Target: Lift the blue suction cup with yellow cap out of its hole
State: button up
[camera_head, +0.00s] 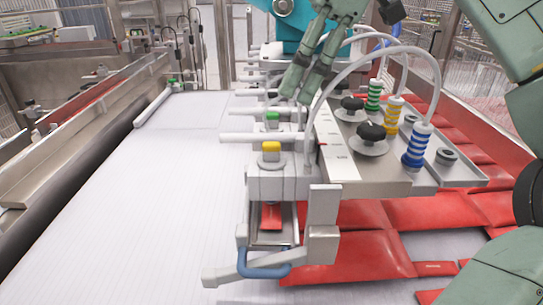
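The blue-and-white striped suction cup (415,150) stands upright at the right of the metal plate (391,182), in front of the yellow one. Its top is pale, with a clear hose arching down to it. I cannot make out a yellow cap on it. Its lower end and the hole are hidden. My gripper (297,92) is at the upper middle, left of and behind the cup, pointing down. Its two fingers look apart with nothing between them. It touches none of the striped cups.
A yellow striped cup (392,116) and a green striped cup (374,95) stand behind, with black knobs (371,133) to their left. A yellow-capped block (271,147) stands further left. Clear hoses (335,75) arch over the plate. Red packets (360,257) lie below; the white belt (130,200) is clear.

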aim_at(272, 143)
jog(key=shift+s+x, duration=0.15)
jog(key=shift+x, duration=2.35)
jog(key=shift+s+x, duration=0.1)
jog(key=shift+x, duration=2.45)
jog(key=shift+d, duration=0.2)
grip_shut()
